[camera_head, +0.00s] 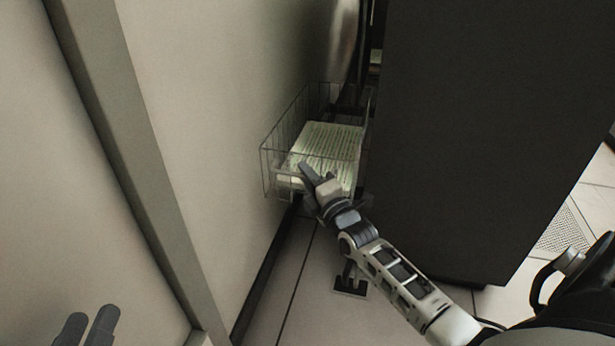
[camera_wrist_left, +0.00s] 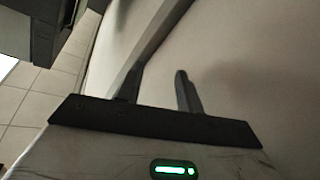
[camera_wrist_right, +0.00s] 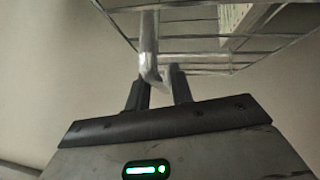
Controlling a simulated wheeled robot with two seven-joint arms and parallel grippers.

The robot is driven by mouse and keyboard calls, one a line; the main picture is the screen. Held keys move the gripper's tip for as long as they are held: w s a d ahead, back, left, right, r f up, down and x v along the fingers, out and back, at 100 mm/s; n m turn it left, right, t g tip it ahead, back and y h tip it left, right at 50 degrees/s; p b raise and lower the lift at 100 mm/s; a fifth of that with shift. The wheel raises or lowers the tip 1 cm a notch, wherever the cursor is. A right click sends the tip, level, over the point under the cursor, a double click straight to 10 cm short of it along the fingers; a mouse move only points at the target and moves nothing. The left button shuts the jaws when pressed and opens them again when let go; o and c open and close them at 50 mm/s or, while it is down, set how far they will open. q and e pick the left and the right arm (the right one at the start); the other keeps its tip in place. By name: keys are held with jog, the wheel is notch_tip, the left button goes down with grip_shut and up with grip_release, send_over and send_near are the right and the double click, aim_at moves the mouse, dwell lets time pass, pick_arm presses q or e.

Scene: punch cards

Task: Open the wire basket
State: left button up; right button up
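My right gripper (camera_head: 312,174) is at the basket's near end. In the right wrist view, its fingers (camera_wrist_right: 160,82) are close together with the light handle bar (camera_wrist_right: 149,45) between them, and basket wires (camera_wrist_right: 205,55) lie just beyond. The grip on the bar is partly hidden. My left gripper (camera_head: 88,322) is at the lower left, away from the basket; in the left wrist view its fingers (camera_wrist_left: 158,82) are apart and empty.
A large dark cabinet (camera_head: 480,130) stands right of the basket. A pale wall (camera_head: 230,120) runs close along its left side, with a grey post (camera_head: 130,150) nearer me. Tiled floor (camera_head: 300,300) lies below the basket.

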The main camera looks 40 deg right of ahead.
grip_shut()
pick_arm(q)
jog(key=shift+r, duration=0.1)
pick_arm(e)
jog(key=shift+s, duration=0.1)
